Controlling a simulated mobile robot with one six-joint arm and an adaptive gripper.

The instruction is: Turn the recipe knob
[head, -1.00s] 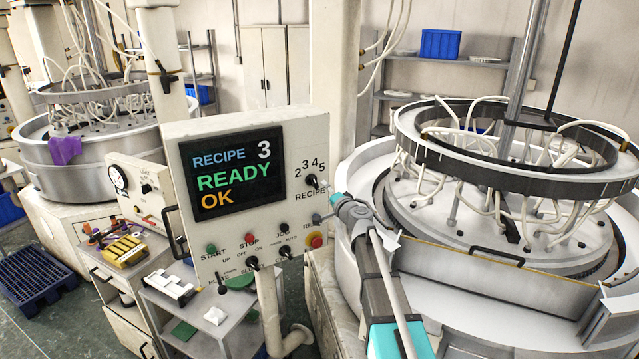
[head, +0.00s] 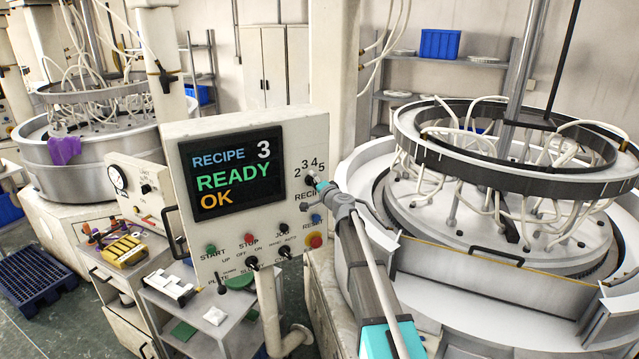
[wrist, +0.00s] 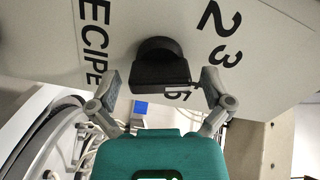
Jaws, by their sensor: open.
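The recipe knob (wrist: 160,64) is a black knob on the white control panel (head: 175,150), with the numbers 2 to 5 around it and the word RECIPE beside it. In the wrist view my gripper (wrist: 160,88) is open, with one finger on each side of the knob and gaps between the fingers and the knob. In the head view my gripper (head: 312,184) reaches the knob from the right and partly hides it and the RECIPE label. The panel's screen (head: 239,170) reads RECIPE 3, READY, OK.
Below the knob are a red button (head: 315,240), a blue button (head: 316,219) and several small switches. A large lapping machine (head: 500,200) stands close on the right. A grey cart (head: 190,335) with small items stands below the panel.

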